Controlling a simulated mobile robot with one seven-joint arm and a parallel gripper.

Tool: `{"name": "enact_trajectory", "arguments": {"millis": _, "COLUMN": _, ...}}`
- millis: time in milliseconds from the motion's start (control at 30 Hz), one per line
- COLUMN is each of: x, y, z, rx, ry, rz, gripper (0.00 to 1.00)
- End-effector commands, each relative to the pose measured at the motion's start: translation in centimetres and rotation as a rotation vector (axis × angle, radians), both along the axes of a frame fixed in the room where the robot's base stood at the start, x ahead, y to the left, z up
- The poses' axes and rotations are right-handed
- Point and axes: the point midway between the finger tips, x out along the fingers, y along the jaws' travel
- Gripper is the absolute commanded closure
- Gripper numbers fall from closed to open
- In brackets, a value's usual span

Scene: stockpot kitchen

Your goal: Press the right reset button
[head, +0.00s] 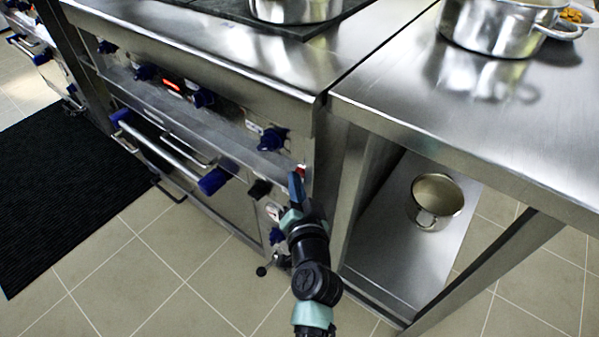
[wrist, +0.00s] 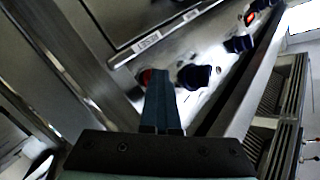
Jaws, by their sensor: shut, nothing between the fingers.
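The right reset button looks like a small red spot (head: 302,170) at the right end of the stove's front panel. In the wrist view the red button (wrist: 146,75) is partly hidden behind the fingertips. My gripper (head: 295,179) is shut and empty, with its blue fingers pointing at the panel right at the button. In the wrist view the shut fingertips (wrist: 158,74) overlap the button's right side. I cannot tell whether they touch it. A dark blue knob (wrist: 194,76) sits just right of the fingertips there; it also shows in the head view (head: 272,139).
The stove (head: 200,45) carries more blue knobs (head: 204,97) and a lit red display (head: 171,85). An oven handle (head: 160,147) juts out below. A steel table (head: 460,115) stands at right, with a pot (head: 492,28) on top and another pot (head: 436,200) on its lower shelf.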

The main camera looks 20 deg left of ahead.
Motion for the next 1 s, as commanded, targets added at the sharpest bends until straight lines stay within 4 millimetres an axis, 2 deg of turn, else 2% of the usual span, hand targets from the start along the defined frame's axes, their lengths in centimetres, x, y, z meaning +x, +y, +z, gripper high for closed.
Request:
{"name": "enact_trajectory", "arguments": {"millis": 300, "x": 0.8, "y": -0.6, "z": 0.5, "rx": 0.001, "ry": -0.013, "rz": -0.013, "gripper": 1.0}}
{"name": "enact_trajectory", "arguments": {"millis": 600, "x": 0.8, "y": -0.9, "z": 0.5, "rx": -0.001, "ry": -0.012, "rz": -0.02, "gripper": 1.0}}
{"name": "enact_trajectory", "arguments": {"millis": 1000, "x": -1.0, "y": -0.9, "z": 0.3, "rx": -0.001, "ry": -0.008, "rz": -0.019, "gripper": 1.0}}
